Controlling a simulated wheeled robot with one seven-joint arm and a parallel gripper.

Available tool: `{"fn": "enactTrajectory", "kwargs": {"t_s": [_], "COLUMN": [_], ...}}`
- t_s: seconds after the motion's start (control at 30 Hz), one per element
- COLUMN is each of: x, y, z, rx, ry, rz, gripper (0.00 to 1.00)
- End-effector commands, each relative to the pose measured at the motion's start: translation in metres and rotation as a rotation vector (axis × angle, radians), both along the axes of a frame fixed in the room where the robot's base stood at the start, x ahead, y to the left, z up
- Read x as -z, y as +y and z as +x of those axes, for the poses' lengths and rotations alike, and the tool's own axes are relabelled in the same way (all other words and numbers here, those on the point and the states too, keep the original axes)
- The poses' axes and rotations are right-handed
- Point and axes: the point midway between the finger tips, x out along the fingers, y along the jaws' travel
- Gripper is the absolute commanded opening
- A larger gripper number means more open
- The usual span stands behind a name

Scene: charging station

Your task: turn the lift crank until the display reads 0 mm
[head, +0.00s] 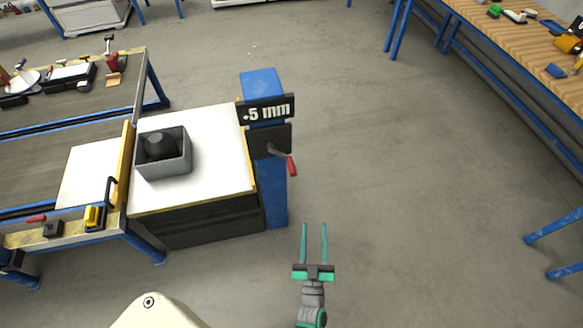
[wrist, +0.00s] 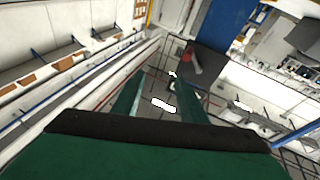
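The display (head: 266,110) at the top of the blue lift post (head: 274,207) reads "+5 mm", though the sign is slightly hard to read. The crank (head: 291,165) has a red handle and sticks out to the right from a dark plate below the display. A red handle on a dark surface also shows in the wrist view (wrist: 192,62). My gripper (head: 314,228) is open and empty, with its two teal fingers apart. It is below and to the right of the crank in the head view, not touching it. The fingers also show in the wrist view (wrist: 158,92).
The white lift platform (head: 218,150) left of the post carries a grey bin (head: 164,168) with a dark object inside. A workbench with a yellow stop bar (head: 123,165) and small items adjoins it. A wooden bench (head: 510,45) stands at the right. Open floor lies right of the post.

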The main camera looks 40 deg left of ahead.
Motion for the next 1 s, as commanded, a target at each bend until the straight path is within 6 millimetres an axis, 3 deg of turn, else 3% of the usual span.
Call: {"fn": "enactTrajectory", "kwargs": {"t_s": [0.1,0.3,0.5,0.77,1.0], "x": [0.003,0.003,0.001,-0.006,-0.023], "y": [0.033,0.083,0.106,0.127,0.162], "z": [0.031,0.067,0.085,0.093,0.114], "rx": [-0.097,-0.246,-0.323,-0.347,-0.353], "ry": [-0.046,-0.098,-0.119,-0.123,-0.125], "rz": [0.008,0.018,0.023,0.024,0.025], "gripper": [0.39,0.39,0.39,0.39,0.39]}}
